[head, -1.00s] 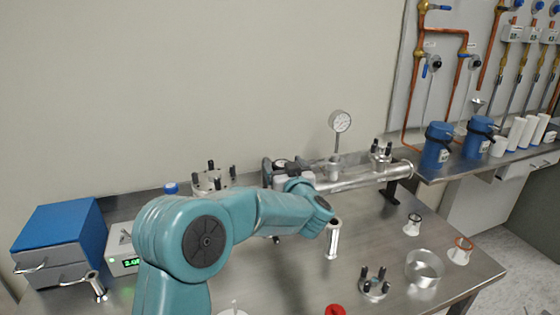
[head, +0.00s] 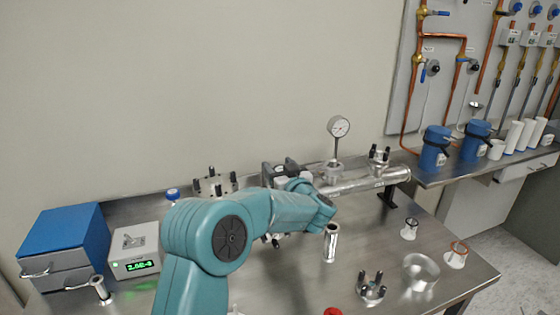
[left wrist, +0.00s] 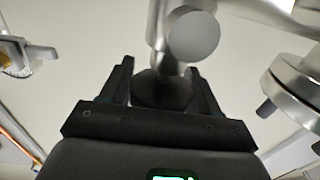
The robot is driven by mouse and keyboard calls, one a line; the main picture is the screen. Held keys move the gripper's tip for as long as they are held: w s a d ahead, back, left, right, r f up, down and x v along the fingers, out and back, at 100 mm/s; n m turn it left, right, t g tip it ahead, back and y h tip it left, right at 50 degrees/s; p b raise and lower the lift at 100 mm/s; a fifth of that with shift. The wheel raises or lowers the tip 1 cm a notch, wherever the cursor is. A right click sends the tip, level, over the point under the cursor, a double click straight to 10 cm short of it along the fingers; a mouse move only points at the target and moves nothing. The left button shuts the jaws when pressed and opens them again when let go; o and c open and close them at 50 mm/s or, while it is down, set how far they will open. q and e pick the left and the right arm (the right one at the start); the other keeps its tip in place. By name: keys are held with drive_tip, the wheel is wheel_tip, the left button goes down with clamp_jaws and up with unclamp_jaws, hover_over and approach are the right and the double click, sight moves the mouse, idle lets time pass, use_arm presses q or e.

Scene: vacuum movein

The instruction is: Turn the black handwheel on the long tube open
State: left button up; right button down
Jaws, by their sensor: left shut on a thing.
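The long metal tube (head: 350,181) lies across the back of the steel table, with a pressure gauge (head: 339,127) standing on it. My left gripper (head: 284,171) is at the tube's left end, and my teal forearm hides part of it from the head camera. In the left wrist view, the two black fingers of my left gripper (left wrist: 160,70) are shut on the black handwheel (left wrist: 162,92), which sits between them at the end of a metal stem. How far the wheel is turned cannot be told. My right gripper is not in view.
A blue drawer box (head: 65,238) and a readout unit (head: 134,250) stand at the left. Flanged parts with black bolts (head: 373,287), a clear ring (head: 420,270) and small fittings (head: 456,254) stand at the right front. The wall is close behind the tube.

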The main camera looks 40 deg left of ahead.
sight(278, 166)
use_arm(q)
drive_tip(key=shift+r+n+g+y+p, duration=0.3)
drive_tip(key=shift+n+g+p, duration=0.1)
drive_tip(key=shift+g+p, duration=0.15)
drive_tip(key=shift+s+f+n+g, duration=0.1)
drive_tip(key=shift+f+n+g, duration=0.15)
drive_tip(key=shift+n+g, duration=0.45)
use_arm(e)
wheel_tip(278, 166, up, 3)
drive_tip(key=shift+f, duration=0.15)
use_arm(q)
drive_tip(key=o, duration=1)
drive_tip(key=shift+c, duration=0.2)
wheel_tip(278, 166, up, 20)
drive_tip(key=p, duration=0.3)
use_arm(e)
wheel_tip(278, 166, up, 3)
